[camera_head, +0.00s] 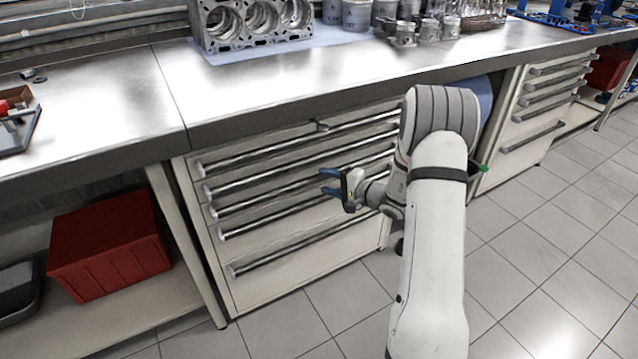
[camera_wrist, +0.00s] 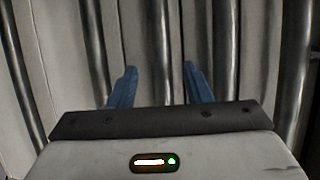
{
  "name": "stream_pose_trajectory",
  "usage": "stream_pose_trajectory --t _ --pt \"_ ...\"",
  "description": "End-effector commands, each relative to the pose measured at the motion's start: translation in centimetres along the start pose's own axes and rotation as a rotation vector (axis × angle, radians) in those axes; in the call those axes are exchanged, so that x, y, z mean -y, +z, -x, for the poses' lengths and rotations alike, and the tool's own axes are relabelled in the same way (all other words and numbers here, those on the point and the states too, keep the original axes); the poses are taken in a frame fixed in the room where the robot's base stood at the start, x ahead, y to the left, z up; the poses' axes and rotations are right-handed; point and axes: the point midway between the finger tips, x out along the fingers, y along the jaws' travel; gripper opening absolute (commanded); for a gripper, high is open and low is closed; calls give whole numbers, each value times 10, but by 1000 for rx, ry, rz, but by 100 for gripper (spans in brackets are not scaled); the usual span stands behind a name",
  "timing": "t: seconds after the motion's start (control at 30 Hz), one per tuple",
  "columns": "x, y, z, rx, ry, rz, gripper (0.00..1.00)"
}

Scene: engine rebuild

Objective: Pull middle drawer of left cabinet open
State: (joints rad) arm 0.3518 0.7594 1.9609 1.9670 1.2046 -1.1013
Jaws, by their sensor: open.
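The left cabinet (camera_head: 300,262) is a pale unit under the workbench with several drawers, each with a long metal bar handle. All its drawers look shut. The middle drawer's handle (camera_head: 248,203) runs across the front, its right part hidden by my arm. My gripper (camera_head: 329,182) has blue fingers and is in front of the cabinet, near the middle handle. In the wrist view the handles run upright, and the middle handle (camera_wrist: 160,45) lines up with the gap between my open fingers (camera_wrist: 159,68). I cannot tell whether the fingertips reach around the bar. They hold nothing.
The steel workbench (camera_head: 120,95) overhangs the drawers and carries an engine block (camera_head: 250,22) and metal parts. A red bin (camera_head: 108,245) sits on the shelf left of the cabinet. Another drawer cabinet (camera_head: 540,100) stands at right. The tiled floor (camera_head: 300,330) in front is clear.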

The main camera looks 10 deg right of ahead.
Motion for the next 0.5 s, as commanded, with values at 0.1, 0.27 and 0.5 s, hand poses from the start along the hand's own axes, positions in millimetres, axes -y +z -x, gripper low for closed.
stream_pose_trajectory --t 0.1,0.27,0.5 --pt "-1 0 -15 2 1 1 45" --pt "0 0 -22 0 0 0 45" --pt "0 0 -22 -1 1 0 44"
